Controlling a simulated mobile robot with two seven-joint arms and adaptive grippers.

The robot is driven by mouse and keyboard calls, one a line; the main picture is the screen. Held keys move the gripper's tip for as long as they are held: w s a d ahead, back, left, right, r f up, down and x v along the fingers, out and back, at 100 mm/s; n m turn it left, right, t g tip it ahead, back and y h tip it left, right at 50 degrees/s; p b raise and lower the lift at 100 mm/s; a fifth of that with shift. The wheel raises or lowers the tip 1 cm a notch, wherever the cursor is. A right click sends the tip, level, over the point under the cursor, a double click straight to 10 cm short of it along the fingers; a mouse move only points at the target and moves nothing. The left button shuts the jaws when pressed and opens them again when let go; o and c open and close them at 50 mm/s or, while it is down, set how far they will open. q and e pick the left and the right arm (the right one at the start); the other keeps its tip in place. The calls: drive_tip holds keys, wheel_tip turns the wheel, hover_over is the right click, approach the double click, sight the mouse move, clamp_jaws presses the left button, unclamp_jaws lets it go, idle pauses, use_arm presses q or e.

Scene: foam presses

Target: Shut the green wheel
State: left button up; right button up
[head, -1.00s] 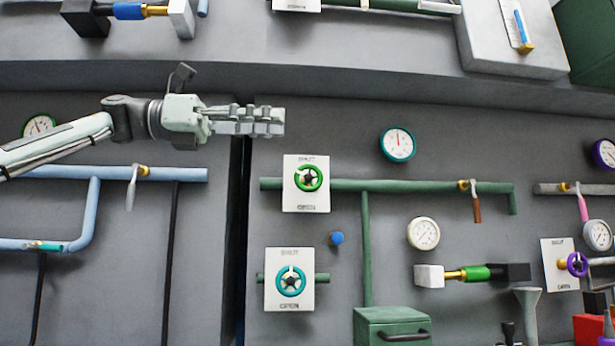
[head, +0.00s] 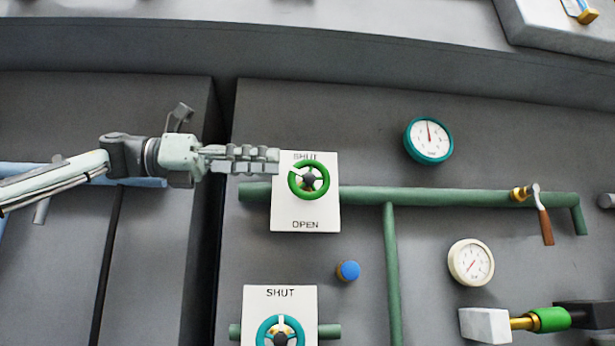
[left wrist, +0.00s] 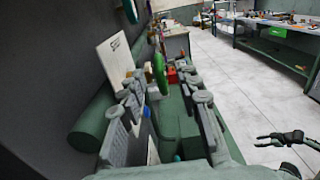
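The green wheel (head: 308,180) is a ring with a dark hub and a white mark at its left. It sits on a white plate (head: 322,223) marked SHUT above and OPEN below. My left gripper (head: 276,160) reaches in from the left, its tips at the plate's left edge, apparently just short of the wheel. In the left wrist view its fingers (left wrist: 160,100) stand apart, with the wheel (left wrist: 159,73) edge-on beyond and between them, apparently untouched. My right gripper (left wrist: 258,140) shows dark and small at the right of that view, its fingers apart. The head view does not show it.
A green pipe (head: 440,198) runs right from behind the plate. A teal wheel (head: 262,334) on a similar plate is below, with a blue knob (head: 348,271) between. Gauges (head: 429,141) and a brown-handled lever (head: 545,226) are farther right. Open floor (left wrist: 250,90) lies off the wall.

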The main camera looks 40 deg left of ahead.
sight(295, 163)
use_arm(q)
drive_tip(key=shift+w+a, duration=0.1)
drive_tip(key=shift+w, duration=0.3)
drive_tip(key=x, duration=0.7)
drive_tip(key=shift+d, duration=0.25)
use_arm(e)
drive_tip(key=shift+s+d+f+g+h, duration=0.3)
drive_tip(key=shift+s+d+f+g, duration=0.3)
drive_tip(key=shift+s+d, duration=0.2)
use_arm(q)
clamp_jaws()
